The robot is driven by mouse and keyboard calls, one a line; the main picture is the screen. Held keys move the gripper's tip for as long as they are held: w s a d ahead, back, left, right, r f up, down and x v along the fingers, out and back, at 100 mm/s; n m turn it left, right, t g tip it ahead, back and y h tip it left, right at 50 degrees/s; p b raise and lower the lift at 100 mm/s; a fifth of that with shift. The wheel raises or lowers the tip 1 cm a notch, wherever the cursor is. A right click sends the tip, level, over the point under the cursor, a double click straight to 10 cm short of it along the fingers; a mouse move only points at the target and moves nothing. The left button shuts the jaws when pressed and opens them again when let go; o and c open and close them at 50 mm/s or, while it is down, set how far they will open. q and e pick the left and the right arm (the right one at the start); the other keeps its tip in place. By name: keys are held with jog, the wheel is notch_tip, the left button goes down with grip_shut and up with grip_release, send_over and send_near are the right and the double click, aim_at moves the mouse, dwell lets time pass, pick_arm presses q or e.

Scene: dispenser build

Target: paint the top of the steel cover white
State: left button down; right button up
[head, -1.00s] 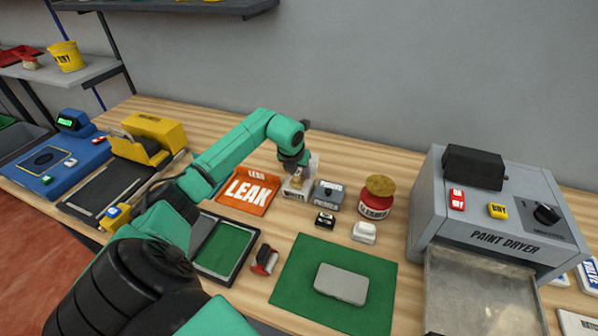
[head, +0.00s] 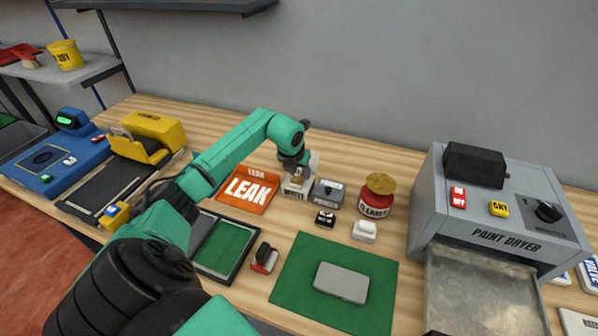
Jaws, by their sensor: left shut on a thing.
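The steel cover (head: 341,283) is a grey, rounded plate lying flat on the green mat (head: 290,291); its top looks plain grey. My left gripper (head: 297,170) is over the small pot marked WHITE (head: 294,194), behind the mat. It is shut on what seems to be a brush, mostly hidden by the fingers and the pot; its tip looks to be down in the pot. A grey pot marked PRIMER (head: 328,194) stands just right of it. My right gripper is not in view.
The paint dryer (head: 505,240) stands at the right with its metal tray (head: 470,290) in front. A red jar (head: 376,197), a small white block (head: 364,231) and a black one (head: 325,218) stand behind the mat. An orange LEAK tray (head: 248,190) is left of the pots.

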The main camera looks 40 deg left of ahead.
aim_at(299, 170)
pick_arm(q)
notch_tip(299, 170, up, 7)
jog(key=p, duration=0.5)
jog(key=shift+f, duration=0.1)
dwell(0.4)
